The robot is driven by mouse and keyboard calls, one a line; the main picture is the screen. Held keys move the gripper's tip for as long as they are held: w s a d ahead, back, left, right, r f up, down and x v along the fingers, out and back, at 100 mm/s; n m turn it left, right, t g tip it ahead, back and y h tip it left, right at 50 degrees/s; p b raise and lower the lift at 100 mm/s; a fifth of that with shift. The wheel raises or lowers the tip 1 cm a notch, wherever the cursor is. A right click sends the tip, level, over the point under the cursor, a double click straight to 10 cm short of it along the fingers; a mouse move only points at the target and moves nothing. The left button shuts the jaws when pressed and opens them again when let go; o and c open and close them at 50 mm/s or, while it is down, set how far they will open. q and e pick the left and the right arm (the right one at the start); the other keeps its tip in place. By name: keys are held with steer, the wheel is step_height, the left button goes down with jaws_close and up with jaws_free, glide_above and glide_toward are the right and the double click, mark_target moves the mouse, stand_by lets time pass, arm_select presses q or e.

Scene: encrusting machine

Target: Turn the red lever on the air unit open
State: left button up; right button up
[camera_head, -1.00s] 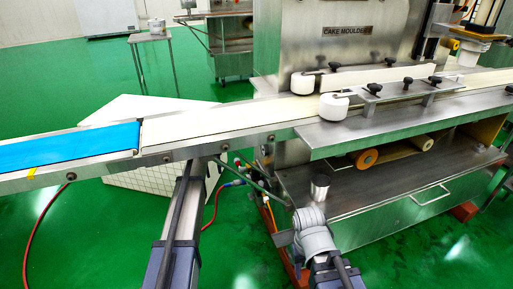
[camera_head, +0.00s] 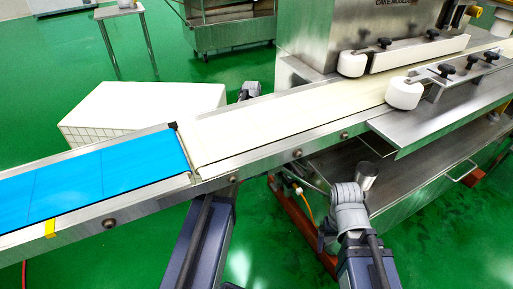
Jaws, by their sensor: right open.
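My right arm comes in at the lower right, and its grey wrist joint is beside the machine's lower front. My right gripper (camera_head: 312,184) is at the left of that joint, small and partly hidden, open, below the conveyor's near edge. The air unit's fittings (camera_head: 296,189) show as small pale parts in the same spot, with an orange hose below. I cannot make out the red lever, and contact between gripper and unit cannot be told. My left arm passes under the conveyor. A grey-dark part at its far edge may be my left gripper (camera_head: 250,90); its jaws cannot be read.
A conveyor with a cream belt (camera_head: 260,125) and a blue belt (camera_head: 90,180) runs across above my arms. The steel machine (camera_head: 345,40) stands at the right, with a projecting shelf (camera_head: 430,118). A white box (camera_head: 145,110) stands behind the conveyor. Green floor is open in front.

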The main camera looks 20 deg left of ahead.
arm_select(q)
step_height(320, 180, down, 8)
steer(key=b, duration=0.7)
steer(key=shift+d+r, duration=0.1)
steer(key=shift+r, duration=0.15)
arm_select(e)
steer(key=shift+o, duration=0.3)
step_height(320, 180, down, 8)
steer(key=shift+r, duration=0.25)
steer(key=shift+r, duration=0.1)
arm_select(q)
jaws_close()
